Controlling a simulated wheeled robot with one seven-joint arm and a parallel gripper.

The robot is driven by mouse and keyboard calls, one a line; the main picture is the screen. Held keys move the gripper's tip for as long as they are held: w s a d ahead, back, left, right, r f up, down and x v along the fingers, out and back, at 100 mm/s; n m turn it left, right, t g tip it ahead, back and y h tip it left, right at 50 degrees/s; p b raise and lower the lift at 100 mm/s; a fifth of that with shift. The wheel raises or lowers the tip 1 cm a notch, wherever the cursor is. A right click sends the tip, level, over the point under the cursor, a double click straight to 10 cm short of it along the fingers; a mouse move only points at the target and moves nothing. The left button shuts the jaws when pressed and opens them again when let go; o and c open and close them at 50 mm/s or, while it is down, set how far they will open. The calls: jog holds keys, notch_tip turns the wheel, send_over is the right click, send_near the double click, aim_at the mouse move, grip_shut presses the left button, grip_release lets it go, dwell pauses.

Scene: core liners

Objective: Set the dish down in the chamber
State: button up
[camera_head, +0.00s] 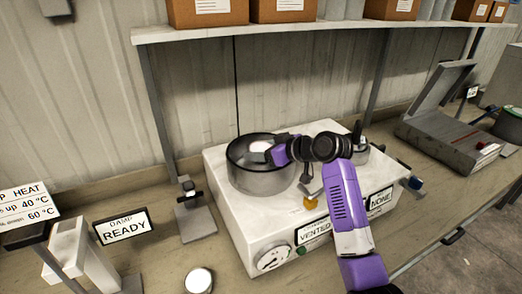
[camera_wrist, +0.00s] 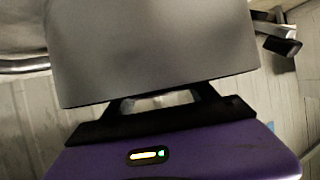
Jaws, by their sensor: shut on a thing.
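The chamber (camera_head: 240,175) is a dark, open-topped round pot on a white machine (camera_head: 300,222). My gripper (camera_head: 274,152) reaches in from the right over the chamber's mouth. A small pale dish (camera_head: 260,146) shows at its fingertips, inside the outline of the rim; I cannot tell whether it touches the chamber floor. My gripper is shut on the dish. In the wrist view a broad grey surface (camera_wrist: 150,50) fills the upper middle, close to the camera, and hides most of the fingers. A pale sliver (camera_wrist: 155,100) shows below it.
The machine's front has a gauge (camera_head: 272,258) and signs reading VENTED and NONE. A DAMP READY sign (camera_head: 122,227), a small stand (camera_head: 193,210) and a round pale-topped container (camera_head: 199,280) are on the bench. A hinged grey device (camera_head: 445,135) stands right. A shelf with boxes runs above.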

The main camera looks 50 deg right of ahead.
jog(key=o, duration=1.5)
jog(key=shift+r+p, duration=0.45)
jog(key=shift+r, duration=0.15)
jog(key=b+v, duration=0.2)
jog(key=v, duration=1)
jog(key=shift+b, duration=0.35)
